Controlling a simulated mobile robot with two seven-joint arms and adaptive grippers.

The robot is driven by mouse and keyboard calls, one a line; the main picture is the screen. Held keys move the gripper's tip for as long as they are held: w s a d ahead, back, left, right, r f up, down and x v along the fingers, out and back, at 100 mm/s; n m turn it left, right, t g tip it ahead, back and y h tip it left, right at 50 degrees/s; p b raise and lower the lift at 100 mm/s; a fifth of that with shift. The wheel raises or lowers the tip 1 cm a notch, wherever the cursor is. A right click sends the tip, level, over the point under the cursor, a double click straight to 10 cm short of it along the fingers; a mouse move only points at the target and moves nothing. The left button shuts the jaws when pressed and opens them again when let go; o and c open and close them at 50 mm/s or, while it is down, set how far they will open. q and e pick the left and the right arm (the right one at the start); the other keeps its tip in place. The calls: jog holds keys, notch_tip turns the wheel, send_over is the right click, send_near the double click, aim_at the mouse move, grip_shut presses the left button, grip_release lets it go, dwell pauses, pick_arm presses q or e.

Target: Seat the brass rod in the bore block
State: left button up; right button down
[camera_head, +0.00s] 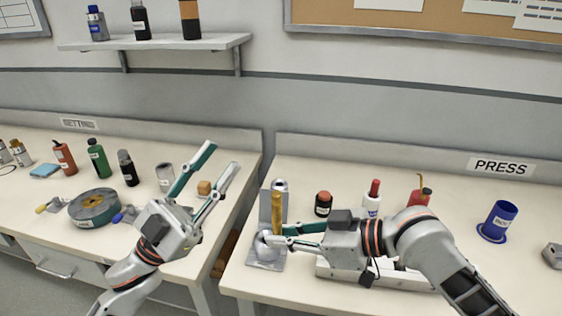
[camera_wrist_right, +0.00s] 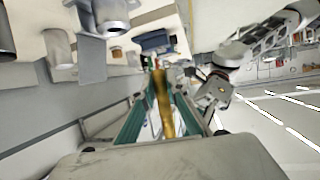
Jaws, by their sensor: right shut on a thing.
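The brass rod (camera_head: 277,213) stands roughly upright at the front left of the right-hand table. My right gripper (camera_head: 274,237) is shut on its lower part; the rod also shows between the fingers in the right wrist view (camera_wrist_right: 163,102). A grey metal fixture (camera_head: 265,207), seemingly the bore block, stands right behind the rod, with a flat plate (camera_head: 264,263) at its foot. The fingers hide the rod's lower end, and I cannot tell whether it is in a bore. My left gripper (camera_head: 223,157) is open and empty above the left-hand table.
A small tan block (camera_head: 204,188) lies near my left gripper. A green-grey round reel (camera_head: 94,208) and several bottles stand on the left table. A gap separates the tables.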

pick_arm(q)
jog(key=s+d+r+m+g, duration=0.4)
jog(key=d+m+g, duration=0.2)
jog(key=m+g, duration=0.3)
jog(key=s+d+r+m+g, duration=0.3)
jog(key=s+d+m+g, duration=0.3)
jog(key=g, duration=0.5)
jog(key=s+d+m+g+y, duration=0.4)
jog(key=d+m+g+y, duration=0.1)
jog(key=m, duration=0.1)
jog(key=n+t+y, duration=0.4)
jog(key=t+y, duration=0.9)
jog(key=y, duration=0.5)
send_over(277, 220)
notch_tip(277, 220, down, 6)
jog(key=r, duration=0.1)
notch_tip(277, 220, down, 12)
jog(key=w, duration=0.2)
jog(key=shift+d, duration=0.25)
